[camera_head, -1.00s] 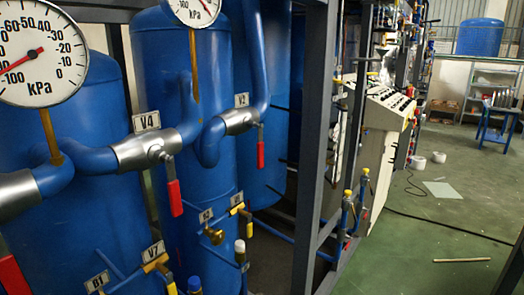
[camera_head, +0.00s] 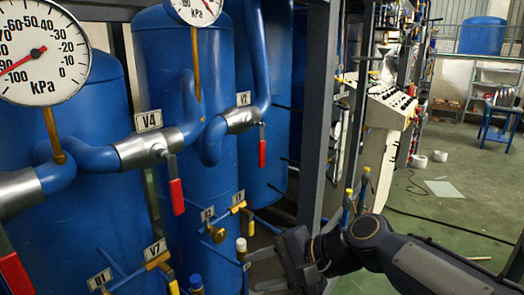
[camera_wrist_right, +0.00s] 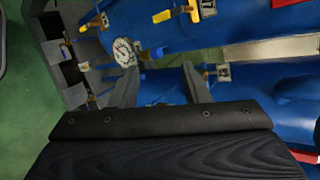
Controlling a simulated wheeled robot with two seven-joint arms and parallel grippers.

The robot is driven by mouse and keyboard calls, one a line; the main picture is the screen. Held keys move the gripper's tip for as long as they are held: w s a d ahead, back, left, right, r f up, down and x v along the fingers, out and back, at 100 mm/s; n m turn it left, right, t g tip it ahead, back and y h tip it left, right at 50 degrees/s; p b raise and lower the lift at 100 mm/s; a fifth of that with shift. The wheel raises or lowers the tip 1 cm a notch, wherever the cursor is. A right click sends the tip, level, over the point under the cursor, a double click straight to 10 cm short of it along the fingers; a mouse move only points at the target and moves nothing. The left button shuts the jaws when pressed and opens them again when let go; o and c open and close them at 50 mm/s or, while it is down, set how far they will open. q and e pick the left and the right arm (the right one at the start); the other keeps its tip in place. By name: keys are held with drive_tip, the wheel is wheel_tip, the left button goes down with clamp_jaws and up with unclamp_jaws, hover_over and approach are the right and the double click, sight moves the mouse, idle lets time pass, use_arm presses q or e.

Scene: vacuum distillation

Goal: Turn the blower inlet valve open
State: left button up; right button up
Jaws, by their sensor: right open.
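Several valves show on the blue pipework, and no label I can read names the blower inlet valve. Red-handled valve V4 (camera_head: 177,196) has its lever hanging down, and so does red-handled valve V2 (camera_head: 262,152). A yellow-handled valve V7 (camera_head: 158,262) is lower left, and a small brass valve (camera_head: 216,234) sits at the middle tank. My right gripper (camera_head: 268,268) is at the lower centre, right of these low valves and apart from the red levers. In the wrist view its two fingers (camera_wrist_right: 160,88) are spread and empty, with pipes, a gauge and yellow handles beyond. My left gripper is out of view.
Tall blue tanks (camera_head: 185,85) fill the left, with a pressure gauge (camera_head: 42,50) in front. A grey frame post (camera_head: 318,110) stands just behind my right arm. A control panel (camera_head: 390,105) is farther back.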

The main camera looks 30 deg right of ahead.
drive_tip(key=w+d+r+m+t, duration=0.4)
drive_tip(key=w+d+r+m, duration=0.4)
drive_tip(key=w+m, duration=0.2)
drive_tip(key=m+t, duration=0.4)
drive_tip(key=m, duration=0.3)
approach(264, 151)
drive_tip(key=w+a, duration=0.2)
drive_tip(key=shift+m+h, duration=0.3)
drive_tip(key=shift+h, duration=0.1)
drive_tip(key=x, duration=0.2)
drive_tip(key=p+x, duration=0.1)
drive_tip(key=x, duration=0.3)
drive_tip(key=shift+w+d+r+p, duration=0.1)
drive_tip(key=shift+w+r+p, duration=0.15)
drive_tip(key=shift+w, duration=0.2)
drive_tip(key=shift+w+a, duration=0.25)
drive_tip(key=shift+w, duration=0.3)
drive_tip(key=shift+f, duration=0.1)
clamp_jaws()
